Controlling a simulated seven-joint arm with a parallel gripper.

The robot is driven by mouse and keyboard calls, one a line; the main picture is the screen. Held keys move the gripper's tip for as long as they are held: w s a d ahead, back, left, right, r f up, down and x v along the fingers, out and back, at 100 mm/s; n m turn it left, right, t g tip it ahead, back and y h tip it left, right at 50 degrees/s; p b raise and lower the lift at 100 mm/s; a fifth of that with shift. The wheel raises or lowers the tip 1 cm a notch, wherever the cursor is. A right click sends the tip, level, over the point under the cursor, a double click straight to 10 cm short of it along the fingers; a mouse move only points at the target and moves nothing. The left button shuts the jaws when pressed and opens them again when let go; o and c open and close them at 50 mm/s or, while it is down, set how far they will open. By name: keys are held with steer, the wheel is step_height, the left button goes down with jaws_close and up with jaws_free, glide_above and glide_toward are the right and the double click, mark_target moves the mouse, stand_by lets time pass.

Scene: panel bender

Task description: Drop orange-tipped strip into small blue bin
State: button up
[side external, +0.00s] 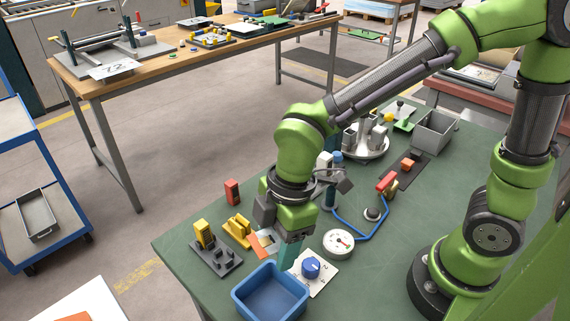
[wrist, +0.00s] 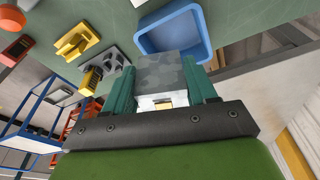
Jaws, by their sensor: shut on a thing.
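The orange-tipped strip (side external: 256,245) shows in the side view as a pale, flat piece with an orange end, sticking out to the left of my gripper (side external: 288,260). My gripper points down with teal fingers, shut on the strip. In the wrist view a grey speckled piece (wrist: 160,72) spans the space between the two fingers; its orange end is not clear there. The small blue bin (side external: 247,297) stands at the table's near edge, just below and left of my gripper in the side view. It also shows in the wrist view (wrist: 204,42), beyond the fingers, and looks empty.
A yellow block on a grey base (side external: 212,252) and a yellow bracket (side external: 238,230) stand left of my gripper. A blue knob on a white card (side external: 311,268) and a round gauge (side external: 338,243) sit close on the right. A red block (side external: 232,192) stands behind.

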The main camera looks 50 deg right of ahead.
steer(key=shift+s+a+f+n+g, duration=0.2)
steer(key=shift+f+n, duration=0.35)
steer(key=shift+f, duration=0.85)
steer(key=shift+s+a+f+n+g, duration=0.1)
steer(key=shift+s+a+f+n, duration=0.4)
steer(key=shift+f, duration=0.95)
steer(key=shift+s+a+f+n+g, duration=0.1)
steer(key=shift+f+n, duration=0.55)
steer(key=shift+f, duration=0.75)
steer(key=shift+f, duration=0.6)
